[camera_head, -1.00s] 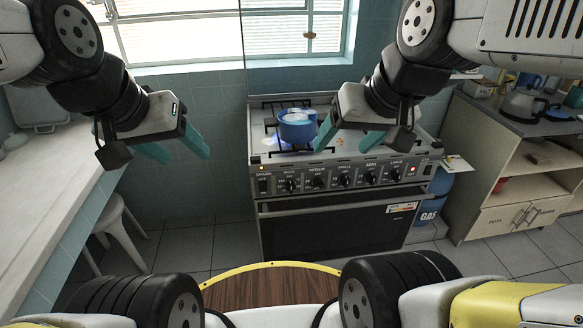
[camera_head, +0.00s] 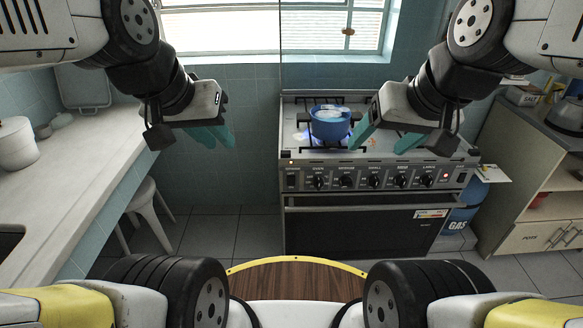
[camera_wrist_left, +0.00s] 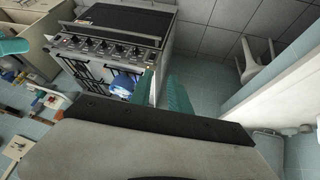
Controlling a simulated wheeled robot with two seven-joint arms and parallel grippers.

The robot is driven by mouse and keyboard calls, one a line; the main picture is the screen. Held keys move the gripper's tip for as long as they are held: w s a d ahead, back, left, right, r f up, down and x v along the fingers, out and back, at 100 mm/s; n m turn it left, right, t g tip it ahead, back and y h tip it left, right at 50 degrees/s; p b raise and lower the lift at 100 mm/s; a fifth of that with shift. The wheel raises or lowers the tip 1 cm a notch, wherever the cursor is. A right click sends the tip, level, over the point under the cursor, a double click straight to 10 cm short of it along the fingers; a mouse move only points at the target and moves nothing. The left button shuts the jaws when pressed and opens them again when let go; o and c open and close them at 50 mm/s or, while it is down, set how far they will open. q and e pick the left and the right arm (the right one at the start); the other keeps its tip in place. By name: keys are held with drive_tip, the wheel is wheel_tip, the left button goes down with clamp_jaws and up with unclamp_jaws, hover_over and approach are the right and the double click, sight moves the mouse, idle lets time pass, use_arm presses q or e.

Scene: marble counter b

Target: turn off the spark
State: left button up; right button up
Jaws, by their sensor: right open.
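The stove (camera_head: 377,215) stands ahead, right of centre, with a front panel of several black knobs (camera_head: 373,181). A dark switch (camera_head: 292,180) is at the panel's left end, and a switch with a red light (camera_head: 445,177) is at its right end. The lettering is too small to tell which one is the spark. My left gripper (camera_head: 214,136) is open and empty, left of the stove; its fingers also show in the left wrist view (camera_wrist_left: 164,88). My right gripper (camera_head: 383,139) is open and empty, in front of the cooktop and above the panel.
A blue pot (camera_head: 330,122) sits over a blue flame on the left burner, close to my right gripper. A blue gas cylinder (camera_head: 459,218) and a wooden cabinet (camera_head: 535,205) stand right of the stove. A white counter (camera_head: 75,180) and stool (camera_head: 148,205) are on the left.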

use_arm(q)
drive_tip(key=w+f+m, duration=0.1)
drive_tip(key=w, duration=0.2)
drive_tip(key=w+f+m, duration=0.1)
drive_tip(key=w+f, duration=0.1)
drive_tip(key=w, duration=0.1)
drive_tip(key=w+f+m+y, duration=0.1)
drive_tip(key=w, duration=0.2)
drive_tip(key=shift+w+a+f, duration=0.15)
drive_tip(key=shift+a+f, duration=0.1)
drive_tip(key=shift+a, duration=0.15)
clamp_jaws()
drive_tip(key=w+d+f+m+h, duration=0.1)
drive_tip(key=w+d+f+m, duration=0.3)
drive_tip(key=w+f+m, duration=0.7)
drive_tip(key=w+d+f+h, duration=0.1)
drive_tip(key=d+f, duration=0.1)
drive_tip(key=f, duration=0.5)
drive_tip(key=w+d+f+m+h, duration=0.1)
drive_tip(key=w+d+f, duration=0.1)
drive_tip(key=f, duration=0.6)
drive_tip(key=shift+d, duration=0.45)
